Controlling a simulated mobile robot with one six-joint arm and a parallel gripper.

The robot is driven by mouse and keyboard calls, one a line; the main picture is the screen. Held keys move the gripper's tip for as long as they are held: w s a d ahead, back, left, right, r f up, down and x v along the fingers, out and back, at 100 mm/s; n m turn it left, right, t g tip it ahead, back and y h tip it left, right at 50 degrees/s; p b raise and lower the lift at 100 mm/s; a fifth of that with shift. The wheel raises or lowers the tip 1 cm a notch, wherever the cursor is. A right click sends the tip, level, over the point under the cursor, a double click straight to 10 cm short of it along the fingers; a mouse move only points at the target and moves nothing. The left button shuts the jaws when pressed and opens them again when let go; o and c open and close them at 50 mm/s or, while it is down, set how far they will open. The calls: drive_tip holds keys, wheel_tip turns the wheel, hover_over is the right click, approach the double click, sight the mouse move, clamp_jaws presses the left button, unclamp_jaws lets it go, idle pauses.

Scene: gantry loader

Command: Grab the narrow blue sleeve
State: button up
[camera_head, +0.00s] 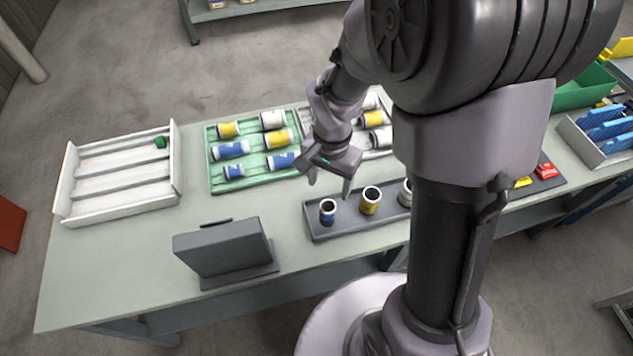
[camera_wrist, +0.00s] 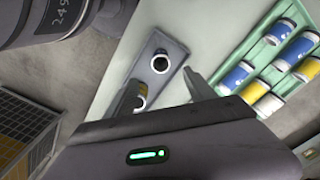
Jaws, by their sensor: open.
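Several blue sleeves are in view. One blue sleeve (camera_head: 327,215) stands upright at the left end of a dark tray (camera_head: 345,222); it also shows in the wrist view (camera_wrist: 160,66), ahead of and between the finger lines. I cannot tell for certain which is the narrowest. My gripper (camera_head: 330,186) is open and empty, above the dark tray's left end, apart from the upright blue sleeve.
A yellow sleeve (camera_head: 370,205) and a pale sleeve (camera_head: 404,195) stand in the dark tray beside the blue one. The green tray (camera_head: 213,183) also holds yellow and white sleeves. A white rack (camera_head: 120,205) stands left, and a grey panel (camera_head: 222,250) stands near the front.

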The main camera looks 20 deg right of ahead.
sight(329, 206)
wheel_tip(329, 206, down, 10)
drive_tip(key=b, duration=0.3)
drive_tip(key=shift+d+r, duration=0.15)
drive_tip(key=shift+r, duration=0.05)
wheel_tip(329, 206, down, 5)
drive_tip(key=b, duration=0.2)
drive_tip(key=shift+w+f+b, duration=0.1)
drive_tip(key=shift+w+b, duration=0.05)
drive_tip(key=shift+b, duration=0.2)
drive_tip(key=shift+r, duration=0.2)
clamp_jaws()
